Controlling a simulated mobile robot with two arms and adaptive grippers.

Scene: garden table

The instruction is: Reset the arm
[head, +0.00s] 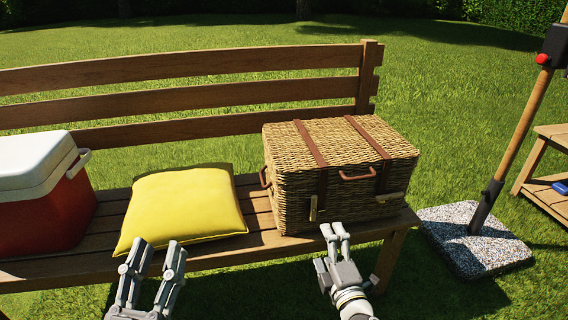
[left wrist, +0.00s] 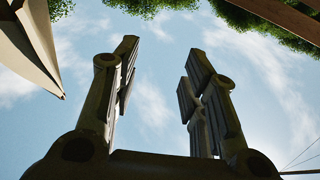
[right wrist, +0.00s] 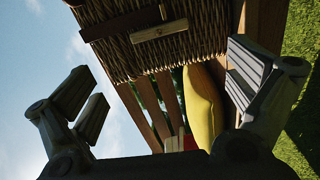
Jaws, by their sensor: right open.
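My left gripper (head: 155,262) is at the bottom of the head view, in front of the yellow cushion. Its fingers are apart with nothing between them. In the left wrist view the left gripper (left wrist: 160,85) has only sky between its open fingers. My right gripper (head: 336,232) is just in front of the wicker basket's lower front. In the right wrist view the right gripper (right wrist: 165,100) has its fingers wide apart and empty, with the wicker basket (right wrist: 180,50) beyond them.
A wooden bench (head: 258,245) holds a red and white cooler (head: 50,205), a yellow cushion (head: 183,203) and the closed wicker basket (head: 345,145). A pole in a speckled stone base (head: 480,255) stands at the right, beside a wooden side table (head: 545,160). Grass surrounds the bench.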

